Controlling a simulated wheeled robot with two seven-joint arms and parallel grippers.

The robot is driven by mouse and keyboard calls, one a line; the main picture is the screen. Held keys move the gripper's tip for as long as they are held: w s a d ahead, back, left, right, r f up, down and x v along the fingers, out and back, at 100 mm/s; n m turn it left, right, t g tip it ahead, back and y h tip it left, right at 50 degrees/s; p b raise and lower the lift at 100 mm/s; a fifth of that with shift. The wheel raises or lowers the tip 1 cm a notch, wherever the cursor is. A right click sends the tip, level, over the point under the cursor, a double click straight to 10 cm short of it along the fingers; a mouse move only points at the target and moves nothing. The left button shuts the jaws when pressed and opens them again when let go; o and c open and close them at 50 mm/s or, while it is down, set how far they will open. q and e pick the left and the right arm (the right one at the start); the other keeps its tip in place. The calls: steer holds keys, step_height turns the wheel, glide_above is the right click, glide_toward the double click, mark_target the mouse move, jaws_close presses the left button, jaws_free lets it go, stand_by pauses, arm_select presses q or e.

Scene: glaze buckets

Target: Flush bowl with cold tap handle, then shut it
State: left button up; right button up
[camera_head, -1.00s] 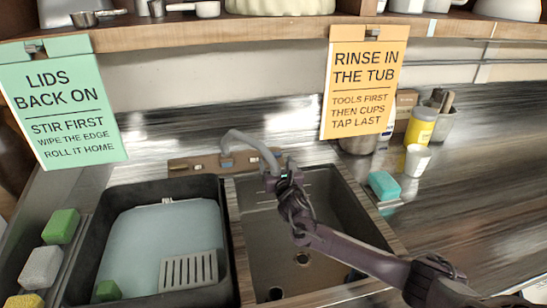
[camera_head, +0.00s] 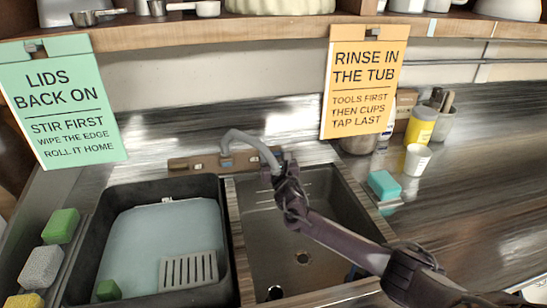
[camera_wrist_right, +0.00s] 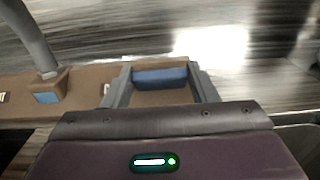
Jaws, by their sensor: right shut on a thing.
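The tap (camera_head: 243,140) is a grey curved spout on a brown base (camera_head: 190,163) behind the sink bowl (camera_head: 296,240). The bowl is grey with a round drain and shows no clear water stream. My right gripper (camera_head: 283,160) is at the right end of the tap base, close beside the spout, and its arm crosses above the bowl. In the right wrist view the blue cold tap handle (camera_wrist_right: 160,76) sits between the two fingers of my right gripper (camera_wrist_right: 162,92), which is shut on it. The handle is hidden by the gripper in the head view. My left gripper is out of view.
A black tub (camera_head: 85,225) with a pale blue inside and a grey slotted piece (camera_head: 189,270) stands left of the bowl. A teal sponge (camera_head: 383,185) and a white cup (camera_head: 417,160) are at the right. An orange sign (camera_head: 360,80) hangs from the shelf above.

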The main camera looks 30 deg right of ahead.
steer(key=shift+c, duration=0.4)
steer(key=shift+n+y, duration=0.3)
steer(key=shift+d+n+t+y+b, duration=0.2)
steer(key=shift+n+t+y+b, duration=0.1)
steer(key=shift+n+y, duration=0.85)
steer(key=n+y+b, duration=0.1)
steer(key=n+y, duration=0.2)
steer(key=shift+d+f+n+b, duration=0.1)
steer(key=shift+d+n+b, duration=0.05)
steer(key=shift+n+b, duration=0.25)
steer(key=n+g+y+b, duration=0.1)
steer(key=n+y+b, duration=0.1)
steer(key=n, duration=0.1)
steer(key=n+g+y+b, duration=0.2)
steer(key=n+y+b, duration=0.1)
steer(key=shift+w+d+n+b, duration=0.1)
steer(key=shift+d+n+b, duration=0.1)
steer(key=shift+n+b, duration=0.1)
steer(key=shift+r+n+g+y+b, duration=0.15)
steer(key=shift+n+g+y+b, duration=0.45)
steer(key=shift+n+g, duration=0.3)
steer(key=shift+r+n+g+y+b, duration=0.15)
steer(key=shift+n+g+y+b, duration=0.5)
steer(key=shift+n, duration=0.4)
